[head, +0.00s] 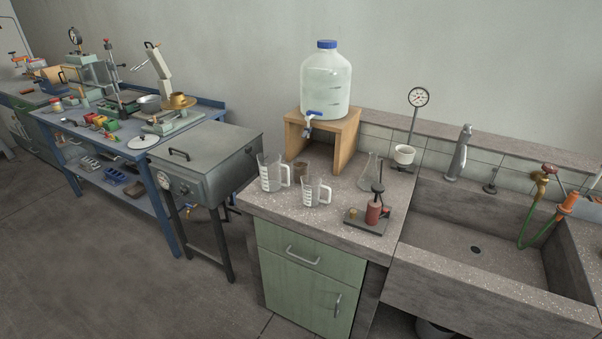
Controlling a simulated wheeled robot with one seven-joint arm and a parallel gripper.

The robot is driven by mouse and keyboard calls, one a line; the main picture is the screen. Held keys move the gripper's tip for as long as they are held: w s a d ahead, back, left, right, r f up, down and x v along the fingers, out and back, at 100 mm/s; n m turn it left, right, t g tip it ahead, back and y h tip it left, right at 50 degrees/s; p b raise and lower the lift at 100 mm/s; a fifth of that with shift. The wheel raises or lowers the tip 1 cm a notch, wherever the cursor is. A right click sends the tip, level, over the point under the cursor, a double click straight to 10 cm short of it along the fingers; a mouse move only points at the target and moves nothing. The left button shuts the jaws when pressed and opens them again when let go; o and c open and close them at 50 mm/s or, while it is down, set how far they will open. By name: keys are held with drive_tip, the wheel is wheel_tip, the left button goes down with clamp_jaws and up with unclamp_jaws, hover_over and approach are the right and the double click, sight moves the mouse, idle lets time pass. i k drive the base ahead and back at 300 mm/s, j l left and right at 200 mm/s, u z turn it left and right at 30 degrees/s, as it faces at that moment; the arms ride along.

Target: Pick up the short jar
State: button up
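No thing stands out with certainty as the short jar. A short white cup (404,154) stands at the back of the concrete bench. My gripper is not in view.
A large measuring jug (270,172) and a smaller one (315,191) stand near the bench's front left. A sink (450,230) lies right.

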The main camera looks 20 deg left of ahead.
sight(300, 172)
drive_tip(key=i+j+z, duration=0.15)
drive_tip(key=j, duration=0.55)
drive_tip(key=i+j+z, duration=0.15)
drive_tip(key=i+j, duration=0.15)
drive_tip(key=j, duration=0.45)
drive_tip(key=i+j+z, duration=0.15)
drive_tip(key=j, duration=0.55)
drive_tip(key=i+j+z, duration=0.15)
drive_tip(key=j, duration=0.6)
drive_tip(key=j+z, duration=0.2)
drive_tip(key=j, duration=0.6)
